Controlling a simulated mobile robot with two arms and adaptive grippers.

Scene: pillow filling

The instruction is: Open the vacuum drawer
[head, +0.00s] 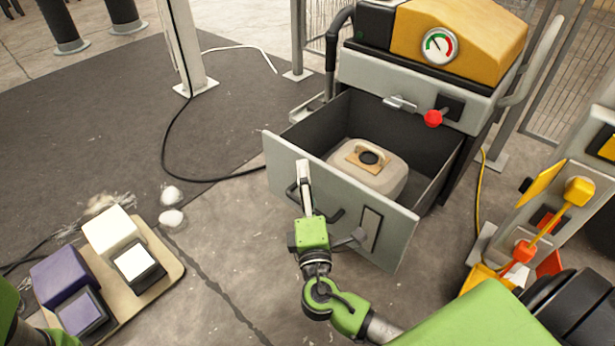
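The vacuum drawer (400,232) is pulled out from the machine, and its dark inside shows. A beige, rounded block with a handle-like top (378,172) lies in it. My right gripper (304,178) is at the drawer's front panel, by the dark handle (335,216). It covers part of the handle, and I cannot tell whether its fingers are closed around it. My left gripper is not in view; only green parts of my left arm show at the lower left edge.
The machine (424,85) has a gauge (439,46) and a red knob (433,118). A board (172,262) with white and purple blocks lies at lower left, near white fluff (172,217). Yellow-orange equipment (540,215) stands at right. A black cable crosses the floor.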

